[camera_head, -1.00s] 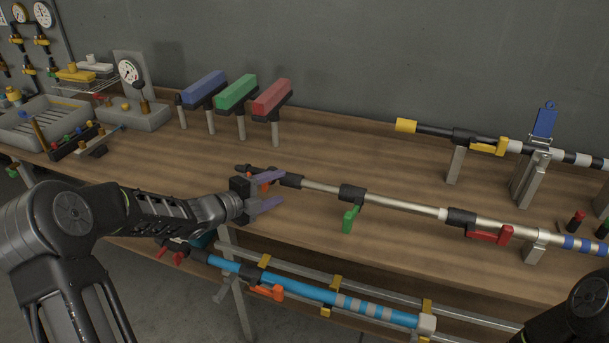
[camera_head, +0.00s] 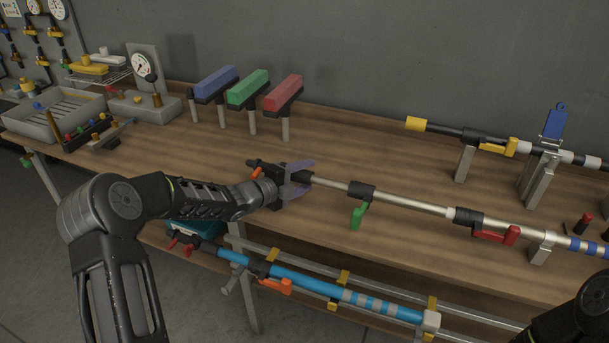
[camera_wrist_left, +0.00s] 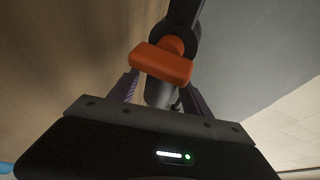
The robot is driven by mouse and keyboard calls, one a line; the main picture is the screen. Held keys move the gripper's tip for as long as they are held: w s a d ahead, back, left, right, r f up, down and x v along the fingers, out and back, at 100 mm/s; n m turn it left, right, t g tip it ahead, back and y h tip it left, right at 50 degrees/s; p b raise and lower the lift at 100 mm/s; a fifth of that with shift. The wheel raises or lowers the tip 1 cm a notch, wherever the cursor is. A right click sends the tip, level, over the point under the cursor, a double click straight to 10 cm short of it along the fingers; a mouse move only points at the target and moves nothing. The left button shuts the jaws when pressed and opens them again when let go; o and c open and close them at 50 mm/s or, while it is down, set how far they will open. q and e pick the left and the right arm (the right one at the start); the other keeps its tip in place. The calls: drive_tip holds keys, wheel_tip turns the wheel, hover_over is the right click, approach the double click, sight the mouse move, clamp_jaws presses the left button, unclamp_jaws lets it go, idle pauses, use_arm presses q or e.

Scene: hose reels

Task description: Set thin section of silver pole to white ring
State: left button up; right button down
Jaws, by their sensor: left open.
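The silver pole (camera_head: 410,201) lies along the bench front with black collars. Its thinner section (camera_head: 330,183) is at the left. A green lever (camera_head: 358,215) hangs from one collar, and a red lever (camera_head: 495,235) sits at another farther right. An orange lever (camera_head: 258,173) shows at the left end, partly behind my gripper. My left gripper (camera_head: 300,178) is open at that end, its fingers around or beside the pole. In the left wrist view the orange lever (camera_wrist_left: 160,65) lies just beyond and between the fingertips. I cannot make out a white ring on the thin section.
A yellow-tipped pole (camera_head: 417,124) lies on stands behind. A blue pole (camera_head: 310,288) hangs below the bench front. Blue, green and red blocks (camera_head: 248,88) stand at the back. Wood left of the pole is clear. My right arm shows at bottom right.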

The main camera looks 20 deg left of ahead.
use_arm(q)
drive_tip(key=shift+c, duration=0.4)
clamp_jaws()
drive_tip(key=shift+f, duration=0.1)
idle(0.9)
